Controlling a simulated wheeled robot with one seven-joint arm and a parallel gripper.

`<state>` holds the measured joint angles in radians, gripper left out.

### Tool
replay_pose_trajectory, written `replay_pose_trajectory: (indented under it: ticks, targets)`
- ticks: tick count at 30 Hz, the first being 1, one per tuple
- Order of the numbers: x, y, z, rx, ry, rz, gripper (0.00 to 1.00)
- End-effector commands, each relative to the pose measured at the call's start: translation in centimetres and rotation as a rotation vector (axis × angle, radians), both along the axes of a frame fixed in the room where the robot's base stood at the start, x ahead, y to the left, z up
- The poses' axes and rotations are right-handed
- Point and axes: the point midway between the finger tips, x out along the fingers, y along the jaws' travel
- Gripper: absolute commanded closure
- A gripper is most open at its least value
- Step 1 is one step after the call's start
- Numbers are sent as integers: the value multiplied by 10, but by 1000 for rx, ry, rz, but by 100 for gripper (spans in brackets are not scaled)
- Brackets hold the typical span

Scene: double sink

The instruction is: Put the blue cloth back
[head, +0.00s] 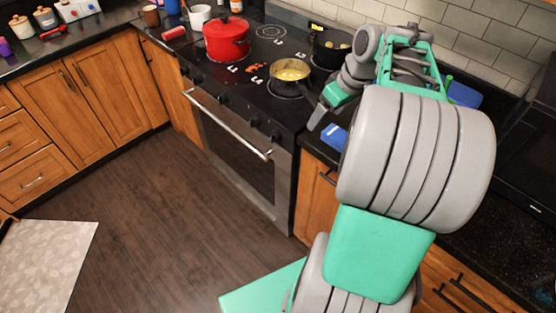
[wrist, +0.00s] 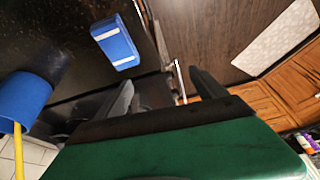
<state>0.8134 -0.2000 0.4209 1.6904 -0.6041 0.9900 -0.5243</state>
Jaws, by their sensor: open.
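The blue cloth (head: 334,136) looks like a flat, folded blue block and lies on the dark counter just right of the stove, near the front edge. It is partly hidden by my arm in the head view. In the wrist view the blue cloth (wrist: 117,42) shows white stripes and lies at upper left, apart from my fingers. My gripper (head: 316,112) is over the stove's right front edge, left of the cloth. In the wrist view my gripper (wrist: 165,88) has its two fingers spread, with nothing between them.
A pan of yellow food (head: 290,73) is close to my gripper. A red pot (head: 227,38) and a dark pan (head: 330,46) also stand on the stove. A blue container (wrist: 22,100) with a yellow handle shows in the wrist view. The wooden floor (head: 165,190) is open.

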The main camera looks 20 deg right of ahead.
Motion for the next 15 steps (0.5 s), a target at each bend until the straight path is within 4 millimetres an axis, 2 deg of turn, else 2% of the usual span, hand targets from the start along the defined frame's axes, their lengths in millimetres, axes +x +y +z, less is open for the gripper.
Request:
replay_pose_trajectory:
  ticks: [1, 3, 6, 9, 12, 15]
  targets:
    - [5, 50, 7, -7, 8, -7, 19]
    - [-3, 108, 8, -12, 19, -57, 19]
    - [-31, 175, 2, -21, 23, -129, 19]
    - [-63, 211, -9, -26, 16, -192, 19]
    - [-82, 225, -18, -28, 9, -229, 19]
    - [-88, 228, -22, -29, 9, -245, 19]
